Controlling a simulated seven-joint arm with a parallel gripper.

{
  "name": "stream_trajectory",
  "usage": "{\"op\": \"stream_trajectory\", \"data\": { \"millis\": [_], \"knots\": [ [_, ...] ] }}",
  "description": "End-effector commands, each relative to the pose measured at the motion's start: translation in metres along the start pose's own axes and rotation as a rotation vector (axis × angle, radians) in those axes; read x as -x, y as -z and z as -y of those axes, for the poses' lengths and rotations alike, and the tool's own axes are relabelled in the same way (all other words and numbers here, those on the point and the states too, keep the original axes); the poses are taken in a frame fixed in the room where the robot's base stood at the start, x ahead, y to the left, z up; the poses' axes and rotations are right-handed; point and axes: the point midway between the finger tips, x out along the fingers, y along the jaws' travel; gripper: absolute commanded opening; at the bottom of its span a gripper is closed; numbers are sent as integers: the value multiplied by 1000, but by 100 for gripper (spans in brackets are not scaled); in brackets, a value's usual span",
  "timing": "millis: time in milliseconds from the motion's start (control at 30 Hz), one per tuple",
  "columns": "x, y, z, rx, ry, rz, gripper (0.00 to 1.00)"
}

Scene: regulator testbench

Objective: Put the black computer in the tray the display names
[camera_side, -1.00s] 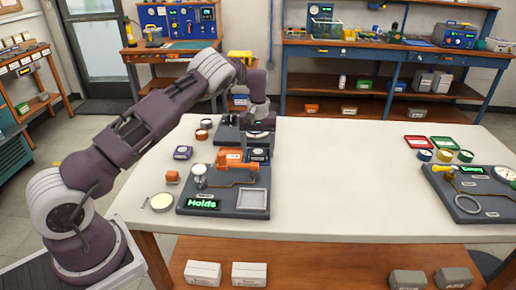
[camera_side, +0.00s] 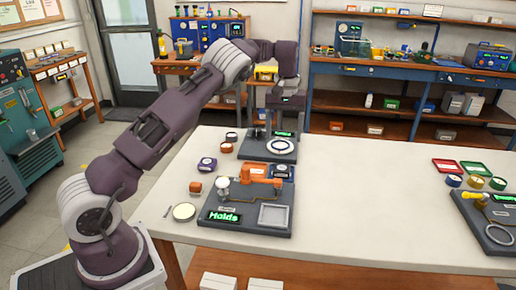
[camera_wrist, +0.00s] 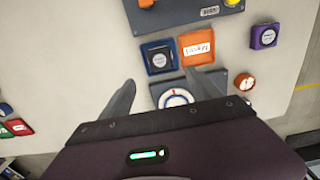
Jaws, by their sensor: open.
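A small square black thing with a round pale label, which looks like the black computer (camera_wrist: 160,58), lies in the blue tray (camera_wrist: 148,45). The blue tray also shows in the side view (camera_side: 283,172). The orange tray (camera_wrist: 197,47) beside it has a white card, and shows in the side view (camera_side: 254,170). The front station's display (camera_side: 223,217) reads "Holds" in green. My gripper (camera_side: 272,119) is raised above the back station, open, with nothing between its fingers. Its spread fingers (camera_wrist: 168,92) show in the wrist view, on the near side of the blue tray.
The back station (camera_side: 267,148) has a dial ring and a small display. A red tray (camera_side: 447,165) and a green tray (camera_side: 477,169) lie at the right near another station (camera_side: 490,215). A purple container (camera_side: 207,164) stands left. The table's middle is clear.

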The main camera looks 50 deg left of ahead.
Motion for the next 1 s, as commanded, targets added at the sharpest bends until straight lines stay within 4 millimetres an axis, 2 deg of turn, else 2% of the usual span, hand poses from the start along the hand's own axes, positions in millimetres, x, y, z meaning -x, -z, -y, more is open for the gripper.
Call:
{"op": "stream_trajectory", "data": {
  "millis": [67,133,167,267,300,367,400,467,500,600,700,800,900,1000],
  "knots": [
    [4,-1,0,1,-5,-2,72],
    [22,-6,1,3,-30,-13,72],
    [36,-12,2,3,-49,-19,72],
    [93,-49,8,-19,-135,-43,72],
    [116,-72,12,-44,-170,-54,72],
    [145,-111,20,-101,-216,-74,72],
    [161,-142,25,-149,-243,-91,72],
    [180,-191,37,-240,-273,-129,72],
    [187,-226,47,-308,-286,-159,72],
    [186,-306,78,-490,-285,-257,72],
    [165,-360,108,-639,-251,-360,72],
    [144,-388,128,-730,-214,-432,72],
    [134,-397,137,-770,-194,-467,72],
    [132,-398,139,-776,-190,-470,72]
  ]
}}
